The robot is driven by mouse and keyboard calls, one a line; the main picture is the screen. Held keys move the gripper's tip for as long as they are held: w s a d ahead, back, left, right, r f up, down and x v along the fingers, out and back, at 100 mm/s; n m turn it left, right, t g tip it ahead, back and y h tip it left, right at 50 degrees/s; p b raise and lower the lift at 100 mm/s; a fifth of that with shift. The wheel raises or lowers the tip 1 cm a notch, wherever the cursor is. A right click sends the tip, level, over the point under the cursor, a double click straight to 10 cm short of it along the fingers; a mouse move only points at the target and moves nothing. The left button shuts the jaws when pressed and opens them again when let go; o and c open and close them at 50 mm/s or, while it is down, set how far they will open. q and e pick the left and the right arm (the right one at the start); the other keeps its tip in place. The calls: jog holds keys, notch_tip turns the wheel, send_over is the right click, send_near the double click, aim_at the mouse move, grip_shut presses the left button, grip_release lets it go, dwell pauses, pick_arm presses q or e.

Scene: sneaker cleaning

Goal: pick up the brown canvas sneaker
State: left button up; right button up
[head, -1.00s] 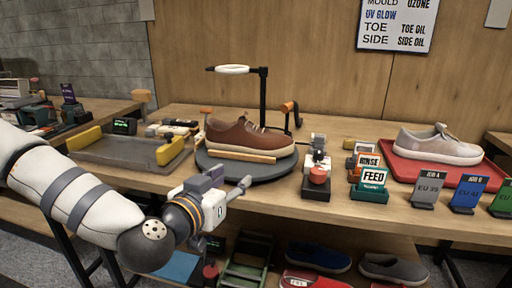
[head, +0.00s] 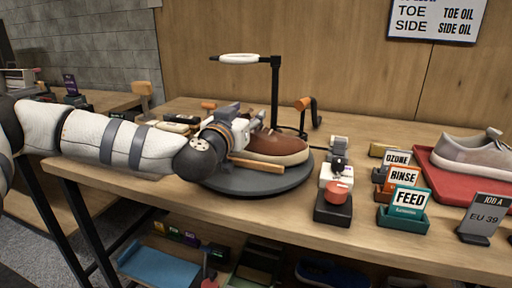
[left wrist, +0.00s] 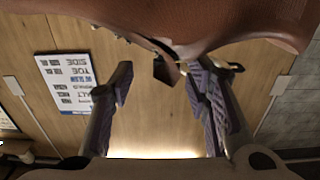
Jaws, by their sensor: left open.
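The brown canvas sneaker (head: 280,148) sits on a dark grey round turntable (head: 250,182), its toe toward the right. My left gripper (head: 248,128) is at its left end, and my wrist hides the heel and part of the top. In the left wrist view the sneaker (left wrist: 220,18) fills the top edge. My left gripper (left wrist: 160,78) shows its two fingers apart, with nothing gripped between them. The fingertips are close to the sneaker; I cannot tell if they touch it. My right gripper is not in view.
A black post with a white lamp head (head: 238,59) rises behind the turntable. A red button box (head: 335,195), the FEED holder (head: 405,208) and other label holders stand to the right. A grey sneaker (head: 470,153) lies on a red tray (head: 455,180) at far right.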

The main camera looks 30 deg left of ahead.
pick_arm(q)
jog(key=shift+w+r, duration=0.1)
grip_shut()
jog(key=shift+r, duration=0.1)
